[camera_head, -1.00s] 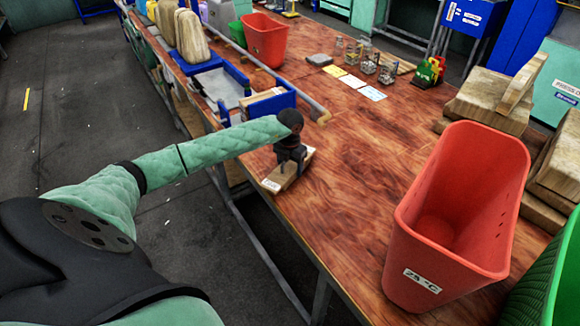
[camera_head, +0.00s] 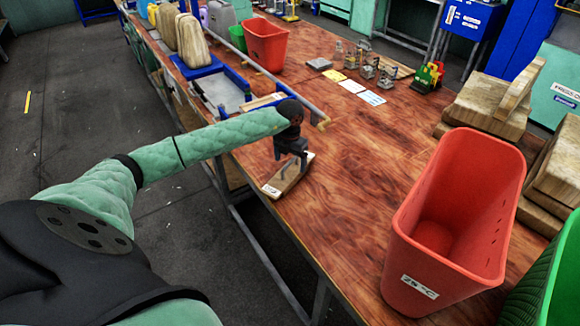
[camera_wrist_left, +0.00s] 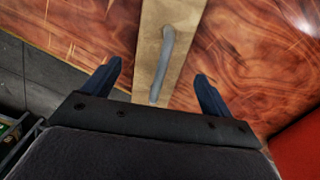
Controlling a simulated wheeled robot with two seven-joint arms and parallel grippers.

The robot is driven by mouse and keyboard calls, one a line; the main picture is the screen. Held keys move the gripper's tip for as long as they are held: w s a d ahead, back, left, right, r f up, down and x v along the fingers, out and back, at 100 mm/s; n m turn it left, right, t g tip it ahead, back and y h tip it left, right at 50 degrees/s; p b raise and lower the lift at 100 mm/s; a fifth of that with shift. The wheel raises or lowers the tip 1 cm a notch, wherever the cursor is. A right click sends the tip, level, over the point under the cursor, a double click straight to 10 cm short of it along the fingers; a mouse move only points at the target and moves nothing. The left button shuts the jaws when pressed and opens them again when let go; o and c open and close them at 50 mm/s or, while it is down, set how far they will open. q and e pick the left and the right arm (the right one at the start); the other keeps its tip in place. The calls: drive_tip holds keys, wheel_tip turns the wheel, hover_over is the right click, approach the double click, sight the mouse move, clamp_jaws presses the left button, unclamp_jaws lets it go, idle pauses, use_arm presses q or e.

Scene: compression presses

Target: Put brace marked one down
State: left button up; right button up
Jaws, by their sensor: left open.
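The brace is a wooden board (camera_head: 281,185) with a white label at its near end, lying flat on the wooden table near its left edge. In the left wrist view the board (camera_wrist_left: 156,42) carries a grey metal handle (camera_wrist_left: 166,50). My left gripper (camera_head: 291,168) is just above the brace. In the left wrist view its two fingers (camera_wrist_left: 155,88) are spread on either side of the board and apart from the handle. The mark on the label is too small to read. My right gripper is not in view.
A large red bin (camera_head: 452,215) stands to the right, with a green bin (camera_head: 548,285) beside it. Wooden blocks (camera_head: 490,103) lie behind it. Metal parts (camera_head: 376,68) and cards (camera_head: 352,85) lie further back. A blue tray (camera_head: 222,90) is beyond the brace. The table around the brace is clear.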

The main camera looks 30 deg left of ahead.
use_arm(q)
wheel_tip(320, 180, up, 6)
drive_tip(key=shift+r+p, duration=0.1)
drive_tip(key=shift+p, duration=0.5)
drive_tip(key=shift+r, duration=0.1)
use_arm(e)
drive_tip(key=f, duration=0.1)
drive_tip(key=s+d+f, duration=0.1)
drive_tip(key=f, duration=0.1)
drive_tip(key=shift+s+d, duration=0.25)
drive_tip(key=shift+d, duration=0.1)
